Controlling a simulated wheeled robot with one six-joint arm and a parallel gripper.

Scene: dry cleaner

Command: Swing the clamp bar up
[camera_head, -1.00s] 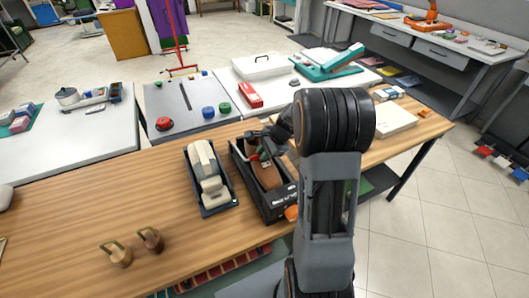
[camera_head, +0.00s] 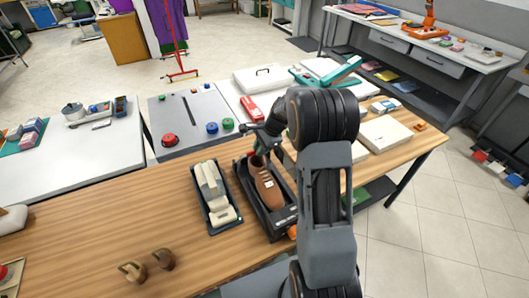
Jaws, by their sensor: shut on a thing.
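A brown shoe (camera_head: 266,187) lies in a long black holder (camera_head: 281,219) on the wooden table. My gripper (camera_head: 260,142) is at the far end of this holder, above the shoe's far end. It is shut on what looks like the dark clamp bar (camera_head: 246,128), whose end shows left of my fingers. A small red part (camera_head: 255,160) shows just below. The bar's hinge and the exact grip are too small to make out, and my arm covers the area to the right.
A beige device in a dark tray (camera_head: 215,197) stands close left of the holder. Two brass-brown pieces (camera_head: 148,265) lie at the front left. A white box (camera_head: 385,136) is to the right. The table's left middle is clear.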

